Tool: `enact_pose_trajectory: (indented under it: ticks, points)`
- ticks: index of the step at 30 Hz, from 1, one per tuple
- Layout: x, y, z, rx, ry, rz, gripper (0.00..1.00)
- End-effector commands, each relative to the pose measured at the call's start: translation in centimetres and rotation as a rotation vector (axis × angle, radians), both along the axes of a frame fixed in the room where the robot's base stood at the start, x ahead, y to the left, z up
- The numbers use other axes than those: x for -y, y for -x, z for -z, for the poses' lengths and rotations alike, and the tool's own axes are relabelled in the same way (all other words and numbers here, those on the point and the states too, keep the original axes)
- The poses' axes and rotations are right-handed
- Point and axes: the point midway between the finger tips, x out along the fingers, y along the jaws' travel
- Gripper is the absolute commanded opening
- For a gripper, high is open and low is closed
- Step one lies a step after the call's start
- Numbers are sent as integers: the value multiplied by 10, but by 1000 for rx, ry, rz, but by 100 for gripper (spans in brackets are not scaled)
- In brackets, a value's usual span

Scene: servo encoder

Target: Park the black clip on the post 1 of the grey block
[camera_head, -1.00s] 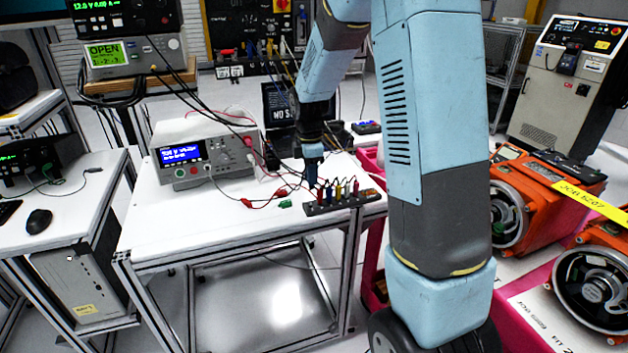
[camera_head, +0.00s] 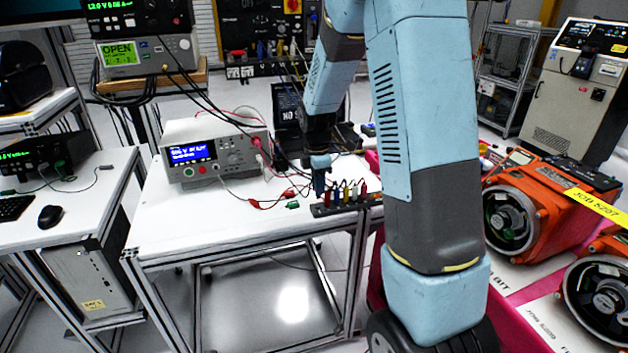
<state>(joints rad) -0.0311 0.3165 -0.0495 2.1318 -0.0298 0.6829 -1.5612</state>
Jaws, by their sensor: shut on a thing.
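The grey block (camera_head: 330,209) is a dark bar along the front right edge of the white table, carrying a row of coloured clips, among them blue, yellow, white and red. My gripper (camera_head: 319,191) points down over the left end of this block, left of the coloured clips. It is shut on a small dark thing, which I take to be the black clip. The fingers largely hide the clip, and I cannot tell whether it touches a post. The post under the gripper is also hidden.
A bench meter (camera_head: 215,152) with a blue screen stands left of my gripper, its leads trailing over the table. A red clip lead (camera_head: 268,202) and a small green clip (camera_head: 292,205) lie left of the block. The table's front left is clear.

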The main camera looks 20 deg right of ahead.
Motion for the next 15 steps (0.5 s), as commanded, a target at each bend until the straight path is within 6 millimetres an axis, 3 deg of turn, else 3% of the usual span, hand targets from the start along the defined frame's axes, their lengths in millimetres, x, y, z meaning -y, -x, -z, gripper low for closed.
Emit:
enact_pose_trajectory:
  ticks: [15]
  points:
    - [0,0,27,0,0,-1,0]
